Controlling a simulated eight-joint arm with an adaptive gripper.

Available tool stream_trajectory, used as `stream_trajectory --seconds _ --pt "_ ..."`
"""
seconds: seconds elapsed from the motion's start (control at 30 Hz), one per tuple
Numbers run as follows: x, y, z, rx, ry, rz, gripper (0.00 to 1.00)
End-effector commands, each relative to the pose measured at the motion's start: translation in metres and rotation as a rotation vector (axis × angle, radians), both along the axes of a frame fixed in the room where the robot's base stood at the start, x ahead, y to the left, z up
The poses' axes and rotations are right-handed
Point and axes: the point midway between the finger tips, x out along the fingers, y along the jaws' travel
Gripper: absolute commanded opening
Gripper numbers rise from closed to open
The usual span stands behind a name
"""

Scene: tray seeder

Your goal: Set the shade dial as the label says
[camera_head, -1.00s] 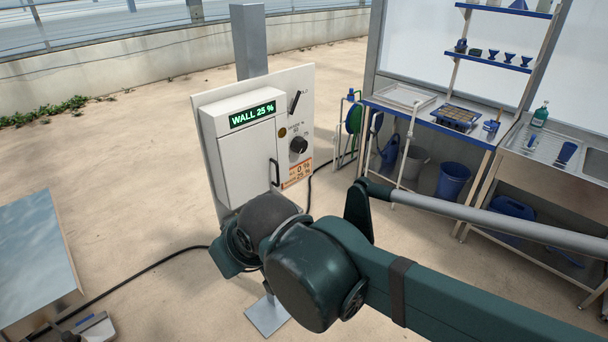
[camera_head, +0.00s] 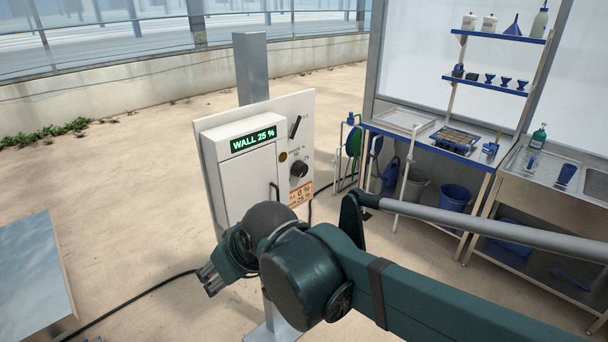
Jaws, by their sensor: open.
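A white control panel (camera_head: 305,118) stands on a grey post. A black round shade dial (camera_head: 299,169) sits on its right side; its pointer is too small to read. A green display (camera_head: 253,138) on the cabinet reads "WALL 25 %". My gripper (camera_head: 208,285) is at the lower left of the cabinet, open and empty, pointing down and left, apart from the dial. My arm hides the panel's lower part.
A closed cabinet door (camera_head: 245,183) with a black handle (camera_head: 274,193) is left of the dial. A black lever (camera_head: 295,126) is above the dial. A blue-edged bench (camera_head: 420,138) with trays and a bucket stands right. A cable runs along the floor.

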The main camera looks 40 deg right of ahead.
Motion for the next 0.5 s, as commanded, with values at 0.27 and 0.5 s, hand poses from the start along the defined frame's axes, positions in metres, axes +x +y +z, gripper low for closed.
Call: stream_trajectory --seconds 0.27,0.5 --pt "0.043 -0.042 0.006 0.013 -0.023 -0.008 0.54" --pt "0.076 -0.086 0.008 0.019 -0.055 -0.014 0.54"
